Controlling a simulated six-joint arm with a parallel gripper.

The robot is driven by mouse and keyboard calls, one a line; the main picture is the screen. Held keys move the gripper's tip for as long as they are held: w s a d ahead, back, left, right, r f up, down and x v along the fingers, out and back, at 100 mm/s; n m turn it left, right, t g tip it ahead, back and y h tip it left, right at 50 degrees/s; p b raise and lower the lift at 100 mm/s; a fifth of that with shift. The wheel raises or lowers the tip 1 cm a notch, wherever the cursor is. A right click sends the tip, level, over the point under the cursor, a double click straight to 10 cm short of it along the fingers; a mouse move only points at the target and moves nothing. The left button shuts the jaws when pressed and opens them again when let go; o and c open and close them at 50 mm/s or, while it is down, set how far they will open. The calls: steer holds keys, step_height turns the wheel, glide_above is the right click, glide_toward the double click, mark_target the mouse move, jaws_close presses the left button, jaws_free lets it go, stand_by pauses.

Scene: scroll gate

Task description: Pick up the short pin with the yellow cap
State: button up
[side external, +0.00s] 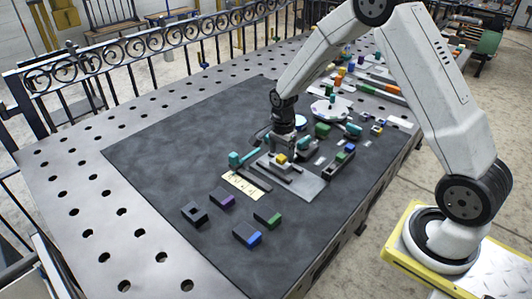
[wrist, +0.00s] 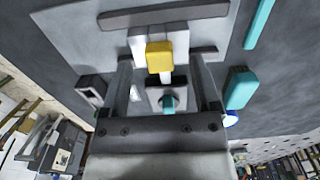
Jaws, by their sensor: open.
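The pin with the yellow cap (side external: 281,158) stands on a grey fixture plate (side external: 310,188), just under my gripper (side external: 284,150). In the wrist view the yellow cap (wrist: 159,56) shows above a pale block, between my two fingers and near their tips. My gripper (wrist: 166,64) is open, with one finger on each side of the cap and visible gaps on both sides. I cannot tell the exact height of the fingertips over the cap. The lower part of the pin is mostly hidden.
A teal piece (wrist: 168,103) sits in a grey block between the fingers. A teal-handled tool (side external: 236,159) lies left of the plate. Several coloured blocks, including a green one (side external: 268,219), stand in front. The dark mat (side external: 150,160) is clear at the left.

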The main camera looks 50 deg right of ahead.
steer(key=shift+f, duration=0.85)
jaws_close()
